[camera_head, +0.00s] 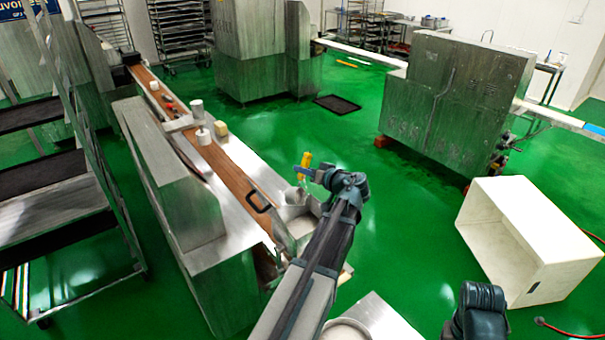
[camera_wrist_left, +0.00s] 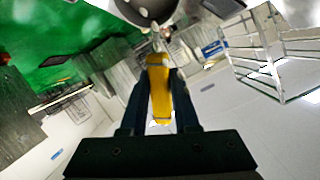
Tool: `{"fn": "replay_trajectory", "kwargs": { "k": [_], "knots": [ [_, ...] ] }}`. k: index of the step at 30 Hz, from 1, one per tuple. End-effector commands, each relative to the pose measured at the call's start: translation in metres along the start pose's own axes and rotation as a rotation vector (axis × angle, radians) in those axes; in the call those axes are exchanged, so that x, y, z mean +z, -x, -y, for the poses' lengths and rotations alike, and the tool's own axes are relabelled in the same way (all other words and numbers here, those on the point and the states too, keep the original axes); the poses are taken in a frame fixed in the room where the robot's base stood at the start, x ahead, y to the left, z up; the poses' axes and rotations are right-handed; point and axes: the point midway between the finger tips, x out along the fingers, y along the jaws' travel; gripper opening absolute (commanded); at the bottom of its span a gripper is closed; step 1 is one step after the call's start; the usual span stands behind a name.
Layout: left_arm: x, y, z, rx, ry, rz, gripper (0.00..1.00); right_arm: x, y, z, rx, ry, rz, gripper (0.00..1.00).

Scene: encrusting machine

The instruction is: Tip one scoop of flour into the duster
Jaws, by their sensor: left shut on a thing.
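My left gripper (camera_head: 312,172) is shut on the yellow handle of a scoop (camera_head: 305,161). In the left wrist view, the yellow handle (camera_wrist_left: 159,92) stands between the two dark fingers, and the scoop's round metal bowl (camera_wrist_left: 145,8) is cut off by the top edge. The scoop is up above the near right end of the conveyor machine. Below it is an open metal hopper (camera_head: 291,212) with pale stuff inside, which may be the duster. A round container with a white filling (camera_head: 345,332) is at the bottom edge, partly cut off. Whether the scoop holds flour cannot be told.
The conveyor belt (camera_head: 243,178) runs away to the back left, with a black handle-like frame (camera_head: 258,201) on it. White cylinders (camera_head: 203,135) stand along it. A white open box (camera_head: 527,240) lies right on the green floor. A rack (camera_head: 70,190) stands at left.

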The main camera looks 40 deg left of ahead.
Motion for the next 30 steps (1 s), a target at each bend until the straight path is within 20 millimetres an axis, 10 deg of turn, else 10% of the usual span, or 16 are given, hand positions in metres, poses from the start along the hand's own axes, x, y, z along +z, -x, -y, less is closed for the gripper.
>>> {"fn": "replay_trajectory", "kwargs": {
  "k": [30],
  "knots": [
    [0.006, 0.021, -0.012, -0.111, -0.072, -0.183, 0.00, -0.003, -0.051, 0.005, 0.000, 0.000, 0.000, 0.67]
  ]
}}
